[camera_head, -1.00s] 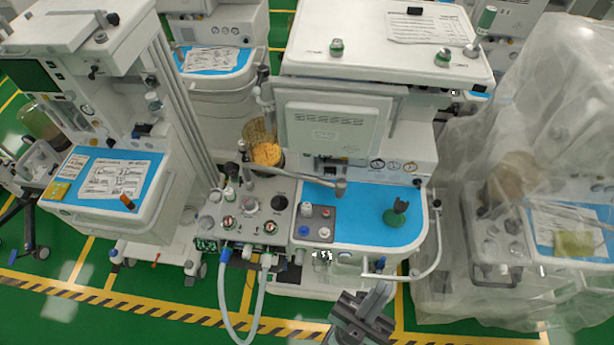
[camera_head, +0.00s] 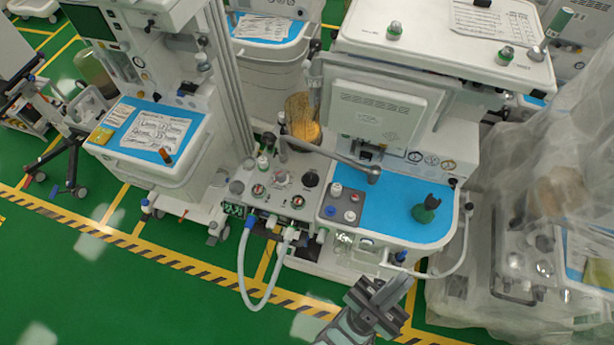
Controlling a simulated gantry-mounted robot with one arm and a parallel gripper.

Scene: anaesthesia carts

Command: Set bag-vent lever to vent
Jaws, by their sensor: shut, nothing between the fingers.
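The anaesthesia cart in the middle carries a grey breathing-system panel (camera_head: 290,187) on its left front. Knobs, ports and gauges stand on it, with a dark knob (camera_head: 311,179) at its right. The bag-vent lever is too small for me to pick out among these fittings. A grey bar (camera_head: 330,158) reaches over the panel to the right. My gripper (camera_head: 403,287) is at the bottom, in front of the cart's front right rail and apart from the panel. It is shut and empty.
A blue worktop (camera_head: 385,205) with a green item (camera_head: 427,208) lies right of the panel. Looped hoses (camera_head: 243,270) hang below the panel. A curved rail (camera_head: 462,255) rounds the cart's right front. Another cart stands left; a plastic-draped one (camera_head: 540,230) stands right. Green floor is clear in front.

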